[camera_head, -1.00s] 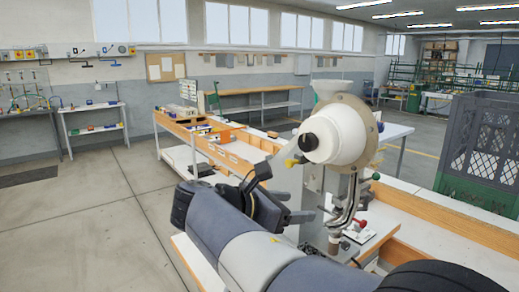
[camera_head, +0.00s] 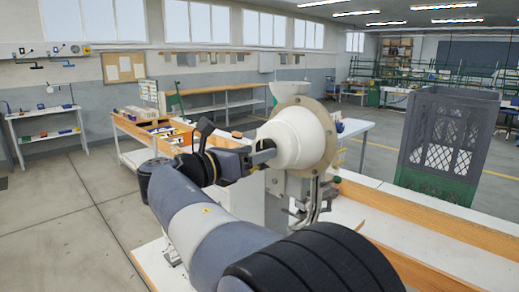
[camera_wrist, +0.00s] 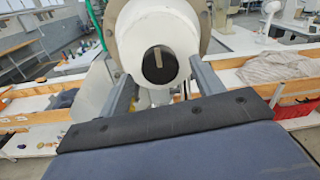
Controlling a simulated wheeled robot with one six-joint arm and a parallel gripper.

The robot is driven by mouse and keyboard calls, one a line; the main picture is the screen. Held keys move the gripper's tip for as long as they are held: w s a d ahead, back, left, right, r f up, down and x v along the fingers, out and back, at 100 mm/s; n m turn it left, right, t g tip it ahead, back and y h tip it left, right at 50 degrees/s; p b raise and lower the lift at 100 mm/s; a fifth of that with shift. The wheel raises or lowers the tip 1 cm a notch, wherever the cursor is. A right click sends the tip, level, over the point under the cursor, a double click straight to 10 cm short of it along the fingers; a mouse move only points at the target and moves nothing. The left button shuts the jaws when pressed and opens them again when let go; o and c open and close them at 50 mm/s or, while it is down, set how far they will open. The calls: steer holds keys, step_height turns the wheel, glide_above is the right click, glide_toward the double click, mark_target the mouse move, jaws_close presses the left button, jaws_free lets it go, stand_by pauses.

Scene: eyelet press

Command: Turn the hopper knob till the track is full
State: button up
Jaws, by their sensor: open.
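The white hopper (camera_head: 300,138) is a rounded drum on the press, with a grey round flange behind it and a white funnel (camera_head: 289,88) on top. In the wrist view its knob (camera_wrist: 158,66) is a black disc with a pale upright stripe, at the drum's near end. My gripper (camera_wrist: 161,75) is open, one finger on each side of the knob, with gaps visible. In the head view my gripper (camera_head: 262,157) is at the drum's near end and mostly hides the knob. The curved metal track (camera_head: 316,200) is below the hopper, partly hidden by my arm; its fill cannot be told.
A grey crate (camera_head: 447,132) on a green one stands at right. The white bench with wooden edging (camera_head: 405,222) runs under the press. Floor at left is clear.

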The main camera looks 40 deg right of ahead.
steer(key=shift+d, duration=1.05)
steer(key=shift+c, duration=0.3)
steer(key=c, duration=0.9)
